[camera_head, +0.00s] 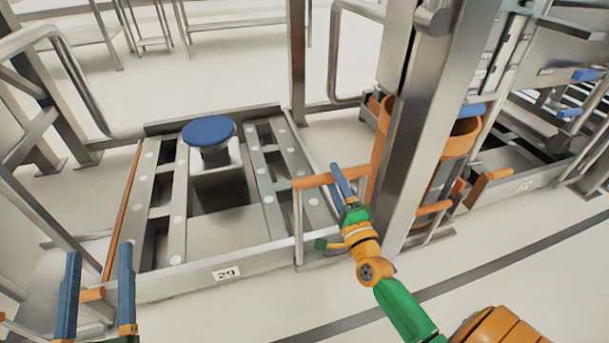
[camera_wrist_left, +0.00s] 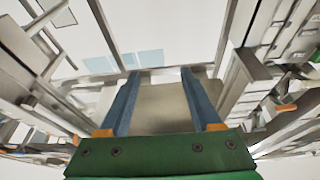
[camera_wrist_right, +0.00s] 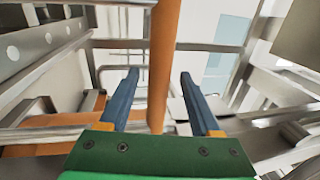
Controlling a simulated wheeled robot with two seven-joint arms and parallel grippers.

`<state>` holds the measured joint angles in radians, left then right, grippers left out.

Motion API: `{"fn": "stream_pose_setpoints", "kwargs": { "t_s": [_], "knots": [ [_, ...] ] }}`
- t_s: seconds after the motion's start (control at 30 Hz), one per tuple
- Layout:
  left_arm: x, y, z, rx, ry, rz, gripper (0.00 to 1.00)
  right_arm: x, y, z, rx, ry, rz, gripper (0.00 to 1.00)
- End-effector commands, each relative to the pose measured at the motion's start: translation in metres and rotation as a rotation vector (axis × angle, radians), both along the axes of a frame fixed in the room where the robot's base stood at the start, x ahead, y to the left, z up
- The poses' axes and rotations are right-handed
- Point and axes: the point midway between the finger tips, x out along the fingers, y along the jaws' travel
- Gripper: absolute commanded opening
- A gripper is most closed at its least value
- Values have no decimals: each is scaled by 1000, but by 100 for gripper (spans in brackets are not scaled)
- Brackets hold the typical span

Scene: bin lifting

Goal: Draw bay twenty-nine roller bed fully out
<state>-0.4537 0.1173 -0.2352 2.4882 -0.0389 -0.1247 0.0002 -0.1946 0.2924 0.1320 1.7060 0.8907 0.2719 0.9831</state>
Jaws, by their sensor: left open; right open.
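The bay twenty-nine roller bed is a low grey metal frame with pale round studs along its rails (camera_head: 179,205), at centre left in the head view. Its front edge carries a "29" label (camera_head: 226,273). My right gripper (camera_head: 340,181) is open at the orange handle bar (camera_head: 315,180) at the bed's front right. In the right wrist view an orange bar (camera_wrist_right: 162,60) runs between the open fingers; contact is unclear. My left gripper (camera_head: 99,270) is open at the bed's front left. A short orange piece (camera_head: 93,294) shows between its fingers; the left wrist view shows no bar there.
A blue-topped round pad (camera_head: 208,131) stands on the bed. A thick steel post (camera_head: 424,130) rises just right of my right gripper, with an orange bin (camera_head: 462,137) behind it. Another labelled bay (camera_head: 523,186) lies to the right. The front floor is open (camera_head: 285,318).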

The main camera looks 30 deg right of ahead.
Motion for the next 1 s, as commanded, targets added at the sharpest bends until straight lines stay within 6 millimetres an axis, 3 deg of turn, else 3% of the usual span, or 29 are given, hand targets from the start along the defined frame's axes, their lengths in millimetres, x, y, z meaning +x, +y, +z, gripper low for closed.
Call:
{"fn": "stream_pose_setpoints", "kwargs": {
  "t_s": [0.1,0.3,0.6,0.63,0.87,1.0],
  "knots": [
    [-11,-1,24,-34,-145,-13,65,21,-5,3,-1,-3,-1,64],
    [-31,-1,54,-76,-326,-29,65,40,-10,7,-3,2,-1,64],
    [-36,-1,61,-85,-363,-32,65,44,-10,8,-3,5,0,64],
    [-36,-1,61,-85,-363,-32,65,44,-10,8,-3,5,0,62],
    [-36,-1,61,-85,-361,-32,65,44,-10,8,-4,5,0,0],
    [-35,-1,60,-85,-360,-32,65,44,-10,8,-4,5,0,0]
  ]
}}
